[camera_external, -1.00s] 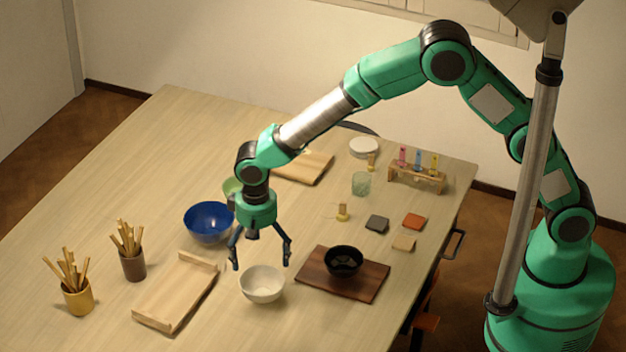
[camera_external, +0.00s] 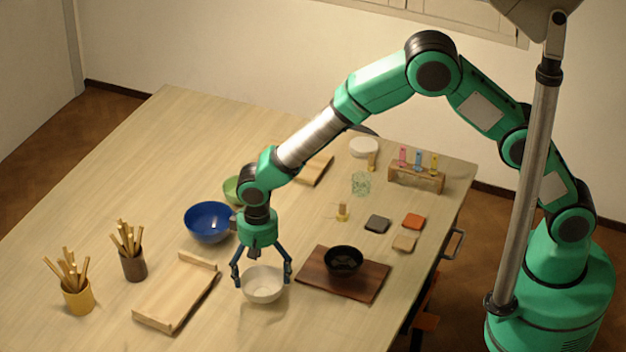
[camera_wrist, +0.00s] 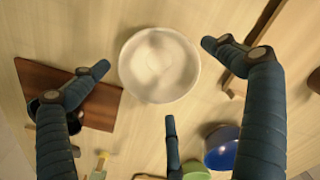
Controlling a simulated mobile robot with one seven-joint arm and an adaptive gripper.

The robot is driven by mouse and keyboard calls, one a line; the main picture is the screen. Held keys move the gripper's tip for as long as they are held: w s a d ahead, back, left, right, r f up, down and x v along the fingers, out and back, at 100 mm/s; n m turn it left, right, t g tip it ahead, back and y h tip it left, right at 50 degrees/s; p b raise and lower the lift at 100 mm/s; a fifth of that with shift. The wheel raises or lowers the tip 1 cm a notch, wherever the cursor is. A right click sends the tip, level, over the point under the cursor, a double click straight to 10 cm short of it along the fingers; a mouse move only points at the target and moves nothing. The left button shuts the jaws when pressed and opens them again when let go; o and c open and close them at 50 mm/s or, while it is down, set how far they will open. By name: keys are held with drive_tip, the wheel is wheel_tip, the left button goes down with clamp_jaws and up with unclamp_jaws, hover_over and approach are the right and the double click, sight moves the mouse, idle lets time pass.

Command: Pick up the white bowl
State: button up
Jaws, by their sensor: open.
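The white bowl (camera_external: 264,291) stands upright and empty on the table, between the wooden board and the dark brown board. My gripper (camera_external: 263,280) is open above and around it, with fingers on both sides of its rim in the external view. In the wrist view the bowl (camera_wrist: 159,66) lies at upper centre, and the spread fingers of my gripper (camera_wrist: 156,62) reach toward it from the left, right and below. Nothing is held. I cannot tell whether any finger touches the bowl.
A black bowl (camera_external: 343,260) sits on the dark brown board (camera_external: 375,287) to the right. A blue bowl (camera_external: 209,224) and a green bowl (camera_external: 232,190) stand behind. A light wooden board (camera_external: 172,297) lies left, with tool cups (camera_external: 133,265) beyond it.

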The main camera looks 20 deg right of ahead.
sight(262, 282)
drive_tip(key=shift+f, duration=2.15)
drive_tip(key=shift+c, duration=0.3)
drive_tip(key=c, duration=1.1)
drive_tip(key=shift+r, duration=0.1)
wheel_tip(262, 282, up, 10)
